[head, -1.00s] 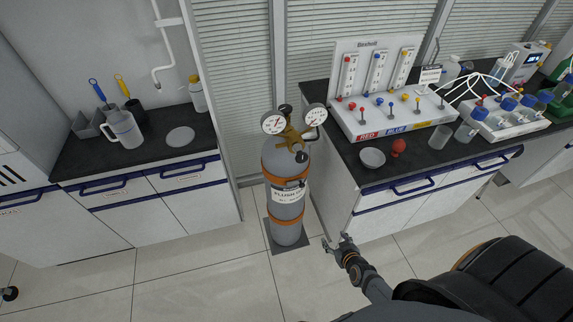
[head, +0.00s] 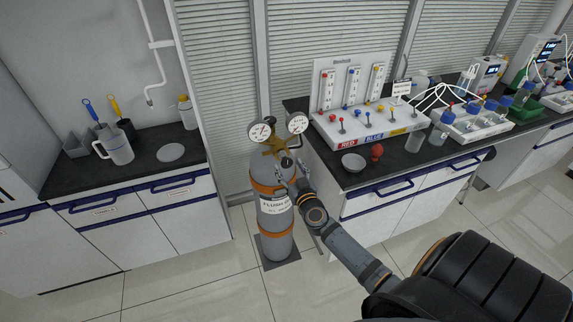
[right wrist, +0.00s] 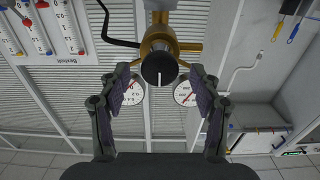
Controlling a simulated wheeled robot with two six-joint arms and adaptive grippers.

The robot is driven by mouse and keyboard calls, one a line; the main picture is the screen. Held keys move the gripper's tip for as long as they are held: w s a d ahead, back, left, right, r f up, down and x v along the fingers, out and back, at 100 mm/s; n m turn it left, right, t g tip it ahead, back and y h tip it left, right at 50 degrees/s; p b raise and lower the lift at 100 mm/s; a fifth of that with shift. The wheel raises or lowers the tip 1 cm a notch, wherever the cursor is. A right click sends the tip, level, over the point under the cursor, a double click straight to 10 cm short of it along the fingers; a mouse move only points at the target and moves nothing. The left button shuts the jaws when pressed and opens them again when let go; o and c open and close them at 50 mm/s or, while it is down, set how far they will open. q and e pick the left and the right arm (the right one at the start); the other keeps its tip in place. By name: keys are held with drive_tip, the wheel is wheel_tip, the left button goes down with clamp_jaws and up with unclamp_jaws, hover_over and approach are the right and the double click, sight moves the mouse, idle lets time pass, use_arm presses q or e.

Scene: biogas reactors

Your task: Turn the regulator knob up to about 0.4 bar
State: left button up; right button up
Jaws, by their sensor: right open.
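The regulator knob (right wrist: 159,70) is black with a white mark and sits on the brass regulator (right wrist: 158,40); in the head view the knob (head: 287,162) is small. My right gripper (right wrist: 161,90) is open, one finger on each side of the knob in the wrist picture; I cannot tell whether they touch it. In the head view my right gripper (head: 284,182) is at the cylinder's neck, just below the knob. Two dial gauges, left (head: 260,131) and right (head: 297,123), stand above the grey gas cylinder (head: 277,240); their readings are too small to tell. My left gripper is not in view.
The right bench (head: 330,174) stands close to the cylinder, with a white bowl (head: 353,163), a red object (head: 377,152) and a flowmeter panel (head: 365,125). The left bench (head: 140,176) holds a jug (head: 117,146). Floor in front is clear.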

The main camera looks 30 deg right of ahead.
drive_tip(key=shift+x, duration=0.8)
drive_tip(key=shift+w+d+f, duration=0.1)
drive_tip(key=shift+w+d, duration=0.05)
drive_tip(key=shift+w, duration=0.35)
drive_tip(key=c, duration=1.2)
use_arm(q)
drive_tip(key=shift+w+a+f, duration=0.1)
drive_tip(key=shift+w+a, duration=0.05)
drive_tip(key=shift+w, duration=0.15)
